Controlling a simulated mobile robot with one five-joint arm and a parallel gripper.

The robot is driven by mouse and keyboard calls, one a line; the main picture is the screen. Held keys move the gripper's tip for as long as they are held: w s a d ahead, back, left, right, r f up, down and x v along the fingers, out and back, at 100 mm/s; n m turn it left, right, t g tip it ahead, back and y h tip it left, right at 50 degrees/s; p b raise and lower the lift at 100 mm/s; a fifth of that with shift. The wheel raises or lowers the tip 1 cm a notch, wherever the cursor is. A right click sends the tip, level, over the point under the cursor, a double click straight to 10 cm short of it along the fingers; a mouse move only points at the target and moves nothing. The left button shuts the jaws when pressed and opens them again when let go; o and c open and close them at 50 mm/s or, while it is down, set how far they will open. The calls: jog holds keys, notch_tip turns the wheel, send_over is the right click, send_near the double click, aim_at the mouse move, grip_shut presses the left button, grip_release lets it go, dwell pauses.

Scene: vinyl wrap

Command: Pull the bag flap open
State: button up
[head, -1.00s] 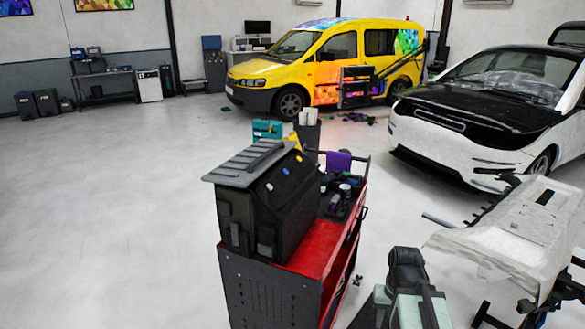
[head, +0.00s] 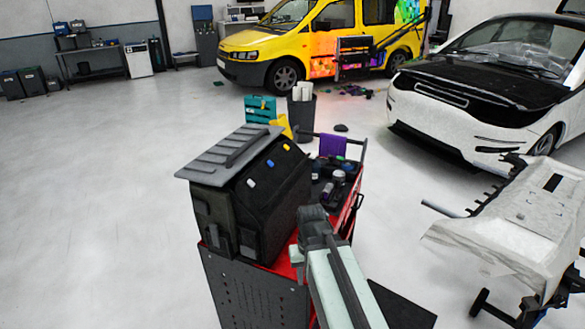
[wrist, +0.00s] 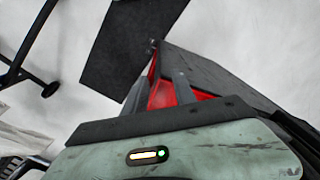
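A black tool bag (head: 272,200) stands on the red cart (head: 276,262). Its grey ribbed flap (head: 230,152) lies over the top, with a dark strip along it and its edge overhanging on the left. The slanted face toward the right carries small white, blue and yellow pieces. My gripper (head: 312,215) is just right of the bag, over the cart, with a gap to the flap. In the wrist view my gripper (wrist: 160,88) has its two fingers apart, with only the red cart surface seen between them.
A black tray of bottles (head: 332,185) sits behind my gripper on the cart, near a purple cloth (head: 333,146). A bin with white rolls (head: 301,110) and a teal case (head: 261,108) stand behind. A covered panel on a stand (head: 520,225) is at right.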

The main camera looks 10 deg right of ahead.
jog(key=w+r+m+p, duration=0.3)
jog(key=w+r+p, duration=0.8)
jog(key=r+p, duration=0.3)
jog(key=m+t+y+p, duration=0.15)
jog(key=m+p, duration=0.25)
jog(key=p, duration=1)
send_near(291, 175)
jog(key=f+b, duration=0.2)
jog(key=w+f+b, duration=0.1)
jog(key=f+b, duration=0.2)
jog(key=a+f+b, duration=0.1)
jog(key=f+b, duration=0.1)
jog(key=b, duration=0.1)
jog(key=shift+w+f, duration=0.15)
jog(key=shift+f, duration=0.25)
jog(key=shift+r, duration=0.1)
grip_shut()
jog(key=shift+r, duration=0.1)
